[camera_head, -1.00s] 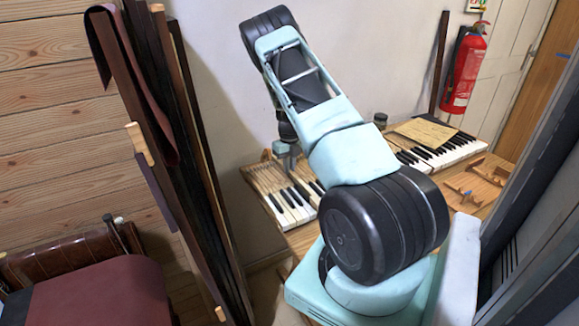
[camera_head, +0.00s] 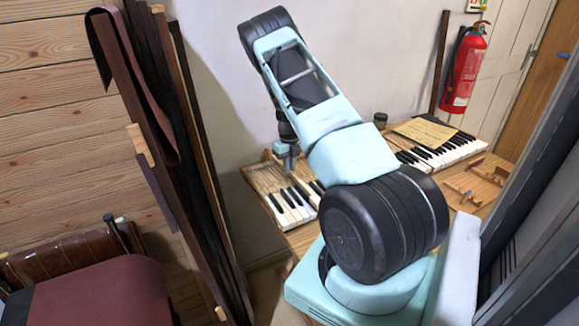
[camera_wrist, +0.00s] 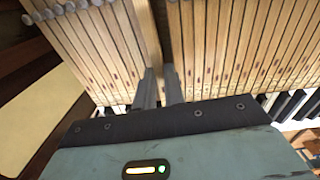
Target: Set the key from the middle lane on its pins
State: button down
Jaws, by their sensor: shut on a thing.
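My gripper (camera_wrist: 161,88) is shut on a pale wooden key (camera_wrist: 147,38), seen from above in the wrist view. The key's long bar runs away from the fingers toward the top of the picture. A dark narrow gap (camera_wrist: 163,14) lies just right of it, between the rows of other key bars (camera_wrist: 230,45). In the head view, my gripper (camera_head: 290,166) is low over the left part of the keyboard (camera_head: 290,208). The pins under the held key are hidden. I cannot tell whether the key rests on them.
A red fire extinguisher (camera_head: 464,70) hangs on the wall behind. Dark boards (camera_head: 185,130) lean at left.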

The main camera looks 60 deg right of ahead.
jog(key=shift+f+b, duration=0.4)
jog(key=shift+f, duration=0.3)
dwell(0.4)
jog(key=c, duration=1.8)
grip_release()
jog(key=shift+r+p, duration=0.85)
jog(key=shift+r, duration=0.3)
jog(key=o, duration=0.5)
jog(key=shift+o, duration=0.2)
